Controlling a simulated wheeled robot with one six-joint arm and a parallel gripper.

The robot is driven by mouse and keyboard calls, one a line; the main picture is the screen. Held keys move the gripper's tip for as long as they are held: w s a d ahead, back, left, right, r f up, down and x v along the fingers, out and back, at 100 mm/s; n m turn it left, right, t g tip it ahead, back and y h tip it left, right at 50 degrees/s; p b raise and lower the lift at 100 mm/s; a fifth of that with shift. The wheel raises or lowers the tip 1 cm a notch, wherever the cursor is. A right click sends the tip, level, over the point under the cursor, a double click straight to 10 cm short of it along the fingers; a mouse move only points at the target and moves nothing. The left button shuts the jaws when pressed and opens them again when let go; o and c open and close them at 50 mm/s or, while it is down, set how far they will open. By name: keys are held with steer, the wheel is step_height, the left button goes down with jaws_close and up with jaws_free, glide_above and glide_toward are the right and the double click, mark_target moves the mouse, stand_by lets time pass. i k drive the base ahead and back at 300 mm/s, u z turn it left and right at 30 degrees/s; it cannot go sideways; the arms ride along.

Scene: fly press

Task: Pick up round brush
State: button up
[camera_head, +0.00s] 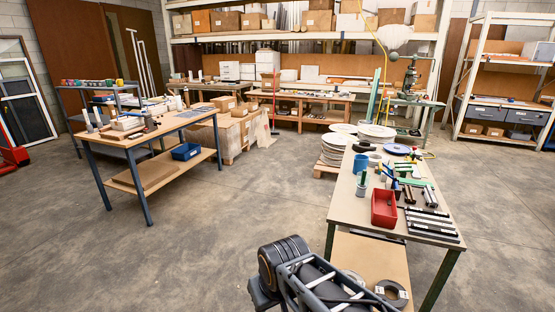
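I cannot pick out a round brush with certainty; the items on the right workbench (345,207) are small in this view. On that bench stand a blue cup (360,163), a small upright piece with a green top (362,184) and a red open bin (384,208). A dark round object (363,146) lies near the bench's far end. Several hand tools lie crowded along the right side of the bench. My arm shows at the bottom middle, in front of the bench. My gripper's fingers do not show.
Dark bars (432,226) lie at the bench's near right corner. A grey ring (392,292) lies on the shelf below. Stacked discs (334,152) stand beyond the bench. Another workbench (128,143) stands at the left. The concrete floor (230,225) between the benches is clear.

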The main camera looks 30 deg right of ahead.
mark_target(362, 185)
steer(key=z, duration=0.85)
steer(key=i, duration=1.25)
steer(key=z, duration=0.55)
steer(key=i, duration=0.6)
steer(key=z, duration=0.15)
